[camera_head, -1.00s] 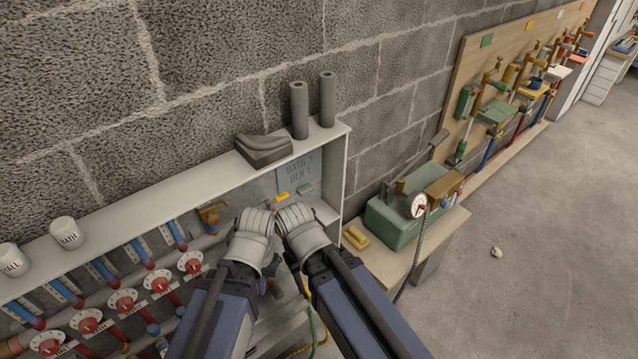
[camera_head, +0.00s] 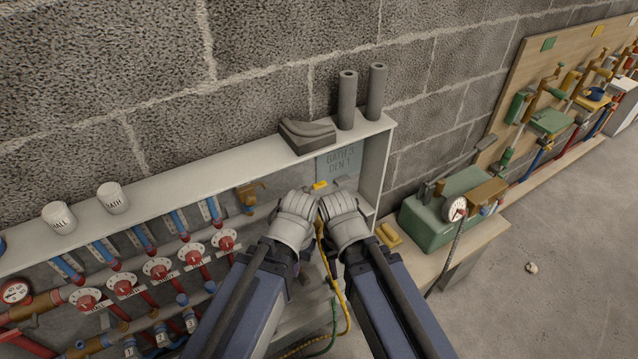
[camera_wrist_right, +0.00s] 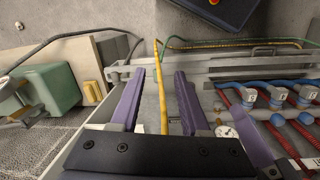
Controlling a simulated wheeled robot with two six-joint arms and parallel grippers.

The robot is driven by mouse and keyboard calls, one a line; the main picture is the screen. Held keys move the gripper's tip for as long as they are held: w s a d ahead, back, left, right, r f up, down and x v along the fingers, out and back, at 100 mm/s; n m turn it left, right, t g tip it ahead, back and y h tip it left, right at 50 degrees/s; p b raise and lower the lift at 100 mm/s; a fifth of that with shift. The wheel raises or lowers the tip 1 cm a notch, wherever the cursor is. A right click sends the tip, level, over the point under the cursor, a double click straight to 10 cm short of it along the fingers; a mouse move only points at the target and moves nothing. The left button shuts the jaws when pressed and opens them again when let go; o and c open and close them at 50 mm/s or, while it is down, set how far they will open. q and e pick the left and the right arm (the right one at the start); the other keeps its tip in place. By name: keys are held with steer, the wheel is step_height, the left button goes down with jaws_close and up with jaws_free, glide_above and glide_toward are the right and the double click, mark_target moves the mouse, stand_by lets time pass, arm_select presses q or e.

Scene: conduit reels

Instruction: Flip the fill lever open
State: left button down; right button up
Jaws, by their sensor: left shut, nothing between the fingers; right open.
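A small yellow handle (camera_head: 320,185), which may be the fill lever, shows inside the right end of the grey cabinet, below a plate lettered BATH 3 DEN 1 (camera_head: 338,160). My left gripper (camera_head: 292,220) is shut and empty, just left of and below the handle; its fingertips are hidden. My right gripper (camera_head: 345,222) is beside it, just right of and below the handle. In the right wrist view its purple fingers (camera_wrist_right: 160,78) are open, with a yellow hose (camera_wrist_right: 161,110) showing in the gap. Contact with the handle cannot be told.
Red valve dials (camera_head: 157,267) and pipes fill the cabinet's left part. Two cups (camera_head: 113,198), a dark curved block (camera_head: 307,135) and two grey tubes (camera_head: 346,100) stand on its top shelf (camera_head: 200,165). A green machine (camera_head: 440,215) stands on a bench to the right.

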steer(key=shift+w+a+f+b, duration=0.1)
steer(key=shift+w+f+b, duration=0.1)
steer(key=shift+f+b, duration=0.15)
steer(key=shift+c, duration=0.8)
steer(key=w+f+m+y+b, duration=0.1)
steer(key=w+f+y+b, duration=0.1)
steer(key=w+a+f+y+b, duration=0.1)
steer(key=w+f+y+b, duration=0.1)
steer(key=shift+w+a+f+m+g+b, duration=0.1)
steer(key=shift+w+a+m+g+b, duration=0.1)
steer(key=shift+w+m+g+b, duration=0.15)
steer(key=c, duration=0.4)
steer(key=w+m+y+b, duration=0.1)
steer(key=w+y+b, duration=0.1)
steer(key=w, duration=0.1)
steer(key=w+m+y+b, duration=0.1)
steer(key=w+y, duration=0.1)
steer(key=shift+w+a+b, duration=0.2)
steer(key=shift+w+b, duration=0.15)
steer(key=shift+w, duration=0.05)
jaws_close()
steer(key=w+d+r+m+t+y+b, duration=0.2)
steer(key=w+d+r+y, duration=0.5)
steer(key=w+r+y, duration=0.4)
steer(key=shift+w+r+t+b, duration=0.85)
steer(key=shift+r, duration=0.6)
